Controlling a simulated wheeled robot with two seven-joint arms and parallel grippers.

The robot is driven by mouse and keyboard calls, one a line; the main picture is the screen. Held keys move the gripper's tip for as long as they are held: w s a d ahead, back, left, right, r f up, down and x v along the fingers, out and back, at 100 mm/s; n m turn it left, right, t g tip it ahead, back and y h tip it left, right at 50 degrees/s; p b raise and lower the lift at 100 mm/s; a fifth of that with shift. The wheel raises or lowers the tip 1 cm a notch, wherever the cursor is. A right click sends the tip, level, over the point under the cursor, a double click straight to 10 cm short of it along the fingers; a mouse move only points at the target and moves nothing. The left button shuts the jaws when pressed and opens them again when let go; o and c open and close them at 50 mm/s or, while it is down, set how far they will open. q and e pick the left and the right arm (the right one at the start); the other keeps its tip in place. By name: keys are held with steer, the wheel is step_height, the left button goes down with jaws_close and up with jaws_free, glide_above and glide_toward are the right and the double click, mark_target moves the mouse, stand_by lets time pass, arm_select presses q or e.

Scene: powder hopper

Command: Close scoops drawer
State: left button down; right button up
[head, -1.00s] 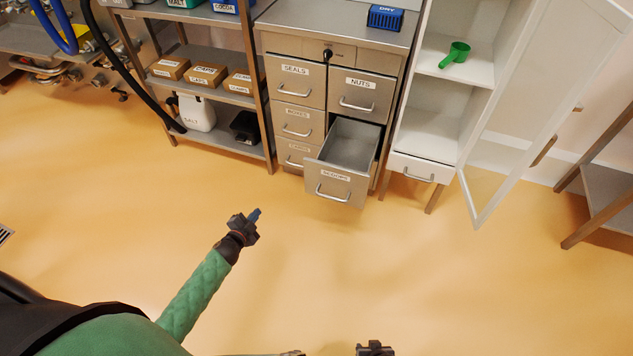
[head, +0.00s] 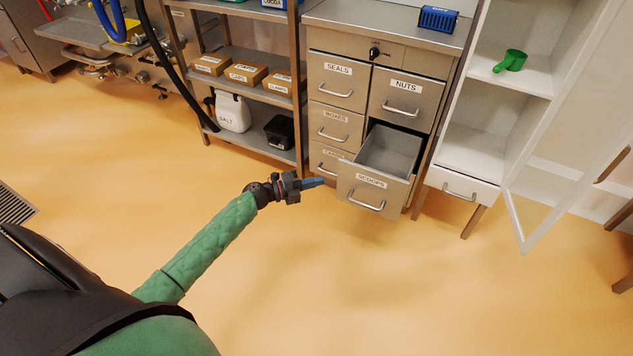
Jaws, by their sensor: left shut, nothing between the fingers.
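The scoops drawer (head: 371,187) is the lower right drawer of the steel cabinet (head: 386,58). It is pulled well out, and its inside looks empty. Its label reads SCOOPS, and a bar handle (head: 366,206) is on its front. My left gripper (head: 318,182) is shut and empty. In the picture its blue fingertips are just left of the drawer front, pointing toward it; I cannot tell whether they touch it. My right gripper is out of the frame.
Other drawers, such as nuts (head: 403,98) and seals (head: 337,79), are shut. A white cupboard (head: 466,146) with an open glass door (head: 563,170) stands right of the cabinet. A shelf rack (head: 262,151) stands left. The floor in front is clear.

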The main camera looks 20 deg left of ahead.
mark_target(353, 167)
arm_select(q)
steer(key=shift+w+d, duration=0.9)
steer(key=shift+w, duration=0.6)
steer(key=shift+w+d, duration=0.9)
steer(key=shift+w, duration=0.55)
steer(key=shift+w+d, duration=0.9)
steer(key=shift+w, duration=0.6)
